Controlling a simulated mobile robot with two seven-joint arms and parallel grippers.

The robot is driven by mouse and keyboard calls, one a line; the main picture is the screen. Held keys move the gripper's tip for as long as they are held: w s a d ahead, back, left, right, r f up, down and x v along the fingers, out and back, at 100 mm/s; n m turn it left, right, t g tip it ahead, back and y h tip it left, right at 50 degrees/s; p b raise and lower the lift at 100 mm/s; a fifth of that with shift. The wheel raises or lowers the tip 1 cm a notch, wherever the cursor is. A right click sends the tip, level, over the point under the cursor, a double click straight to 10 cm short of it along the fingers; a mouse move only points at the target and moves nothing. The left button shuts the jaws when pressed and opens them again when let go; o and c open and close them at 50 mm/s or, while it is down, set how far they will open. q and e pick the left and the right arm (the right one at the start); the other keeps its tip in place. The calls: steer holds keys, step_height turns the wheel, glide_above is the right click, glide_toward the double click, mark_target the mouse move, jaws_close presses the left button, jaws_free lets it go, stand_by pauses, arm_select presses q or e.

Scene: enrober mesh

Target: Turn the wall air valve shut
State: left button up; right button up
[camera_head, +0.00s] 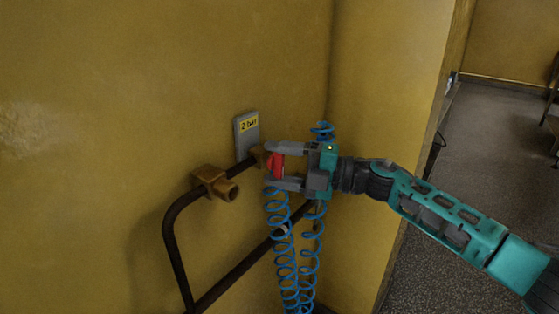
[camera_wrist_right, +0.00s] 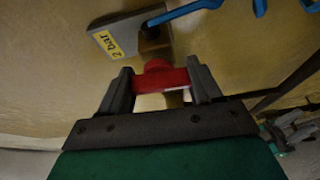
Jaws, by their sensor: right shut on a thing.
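The wall air valve has a red handle (camera_head: 277,166) on a brass body (camera_head: 259,155), in front of the yellow wall. My right gripper (camera_head: 272,167) reaches in from the right and is shut on the red handle. In the right wrist view the red handle (camera_wrist_right: 155,77) lies between the two grey fingers, with the brass body (camera_wrist_right: 153,40) behind it. Part of the handle is hidden by the fingers in the head view.
A grey plate (camera_head: 246,135) labelled 2 bar is on the wall behind the valve. Blue coiled hoses (camera_head: 284,250) hang below my right gripper. A wall corner stands close on the right.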

steer(key=shift+d+n+h, duration=0.1)
steer(key=shift+n+h, duration=0.2)
steer(key=shift+n, duration=0.1)
stand_by(0.3)
steer(key=o, duration=1.1)
steer(key=shift+c, duration=0.2)
steer(key=v, duration=1.3)
steer(key=shift+w+f, duration=0.1)
steer(key=shift+w, duration=0.05)
steer(key=s+a+f+m+t+h+p, duration=0.25)
steer(key=s+f+m+t+h, duration=0.2)
steer(key=f+m+t, duration=0.95)
steer(key=s+d+f+m+g+h, duration=0.3)
steer(key=s+d+f+m+h, duration=0.1)
steer(key=s+f+m, duration=0.3)
steer(key=s+d+f+m+g+h+p, duration=0.1)
steer(key=s+d+f+m+g+h, duration=0.3)
steer(key=s, duration=0.8)
step_height(320, 180, down, 4)
steer(key=m+h, duration=0.2)
steer(key=m, duration=0.3)
steer(key=shift+m+g+h+p, duration=0.3)
steer(key=shift+m+h, duration=0.05)
steer(key=shift+m, duration=0.05)
